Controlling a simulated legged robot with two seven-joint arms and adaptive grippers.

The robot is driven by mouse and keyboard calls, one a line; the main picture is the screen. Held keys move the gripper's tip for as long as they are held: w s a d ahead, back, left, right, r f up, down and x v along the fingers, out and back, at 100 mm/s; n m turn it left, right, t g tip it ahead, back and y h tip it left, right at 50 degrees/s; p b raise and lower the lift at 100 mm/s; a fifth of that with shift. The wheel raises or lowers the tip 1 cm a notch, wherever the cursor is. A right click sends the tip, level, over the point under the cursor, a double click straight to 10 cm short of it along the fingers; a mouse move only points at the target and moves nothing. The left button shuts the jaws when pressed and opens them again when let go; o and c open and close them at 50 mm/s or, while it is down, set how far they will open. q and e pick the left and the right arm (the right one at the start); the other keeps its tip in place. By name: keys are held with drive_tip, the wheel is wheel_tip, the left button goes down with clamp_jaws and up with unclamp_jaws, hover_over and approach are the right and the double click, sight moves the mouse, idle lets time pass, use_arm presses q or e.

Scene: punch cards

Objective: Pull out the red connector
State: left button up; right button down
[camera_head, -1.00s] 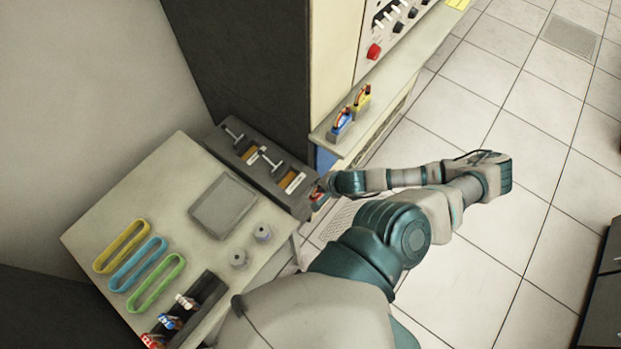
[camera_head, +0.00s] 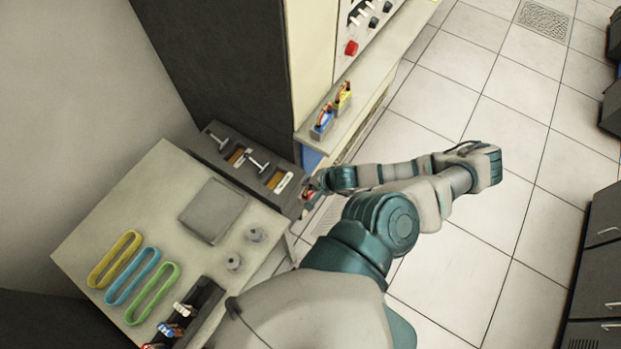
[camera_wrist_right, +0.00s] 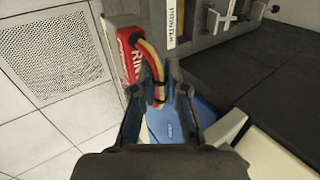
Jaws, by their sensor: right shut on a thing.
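The red connector (camera_head: 307,197) is at the right end of the dark switch panel (camera_head: 228,166), small and partly hidden by my right gripper (camera_head: 318,183). In the right wrist view the red connector (camera_wrist_right: 129,52) has red and yellow cables looping down between the fingers of my right gripper (camera_wrist_right: 158,95). The fingers are shut on it at the cables. The connector is beside the panel's end face; I cannot tell whether it is still seated. My left gripper is not in view.
Blue (camera_head: 322,124) and yellow (camera_head: 343,97) connectors stand on the cabinet ledge (camera_head: 370,82). The beige desk (camera_head: 110,215) holds coloured loops, a grey pad (camera_head: 212,208) and small knobs. A blue surface (camera_wrist_right: 178,120) lies below the gripper. Open tiled floor is on the right.

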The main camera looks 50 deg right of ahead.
drive_tip(key=shift+r+p, duration=2.05)
drive_tip(key=shift+r, duration=0.4)
drive_tip(key=shift+w+f, duration=0.1)
